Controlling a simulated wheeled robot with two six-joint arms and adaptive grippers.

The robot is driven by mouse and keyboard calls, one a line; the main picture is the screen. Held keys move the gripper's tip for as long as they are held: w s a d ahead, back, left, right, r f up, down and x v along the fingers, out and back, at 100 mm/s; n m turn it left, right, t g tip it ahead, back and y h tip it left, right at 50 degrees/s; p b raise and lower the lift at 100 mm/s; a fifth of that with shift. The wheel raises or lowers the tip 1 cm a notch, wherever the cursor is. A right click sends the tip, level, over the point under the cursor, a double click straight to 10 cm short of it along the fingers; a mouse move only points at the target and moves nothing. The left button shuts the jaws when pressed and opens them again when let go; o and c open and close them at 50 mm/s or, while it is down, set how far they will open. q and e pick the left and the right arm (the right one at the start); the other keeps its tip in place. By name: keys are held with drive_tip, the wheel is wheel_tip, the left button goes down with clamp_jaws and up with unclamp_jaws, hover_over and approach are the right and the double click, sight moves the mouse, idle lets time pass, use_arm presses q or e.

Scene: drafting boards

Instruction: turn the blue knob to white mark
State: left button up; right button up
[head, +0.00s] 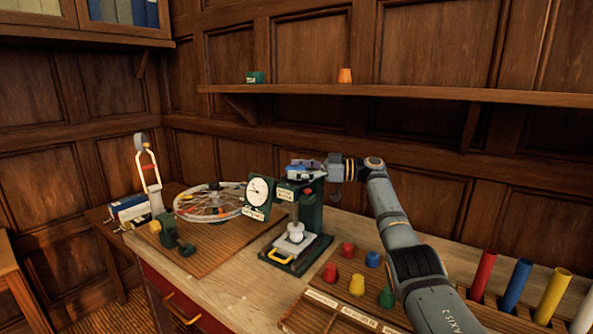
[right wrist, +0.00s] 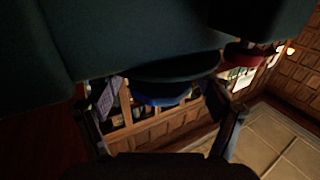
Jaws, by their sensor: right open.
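The blue knob (right wrist: 165,97) shows in the right wrist view under a dark green body, between the two fingers of my right gripper (right wrist: 166,112). The fingers are spread, with visible gaps beside the knob. In the head view my right gripper (head: 310,167) is at the top of a green stand (head: 309,213) with a round white dial (head: 258,190). A little blue shows at the fingertips there, but the gripper largely covers the knob. I cannot make out the white mark in either view. My left gripper is not in view.
A spoked wheel (head: 208,203) lies left of the stand on the bench (head: 212,287). Several coloured pegs, including a yellow one (head: 356,285), stand in front right. Coloured tubes (head: 516,284) stand at far right. A shelf (head: 420,95) runs along the wall behind.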

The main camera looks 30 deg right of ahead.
drive_tip(key=v, duration=1.2)
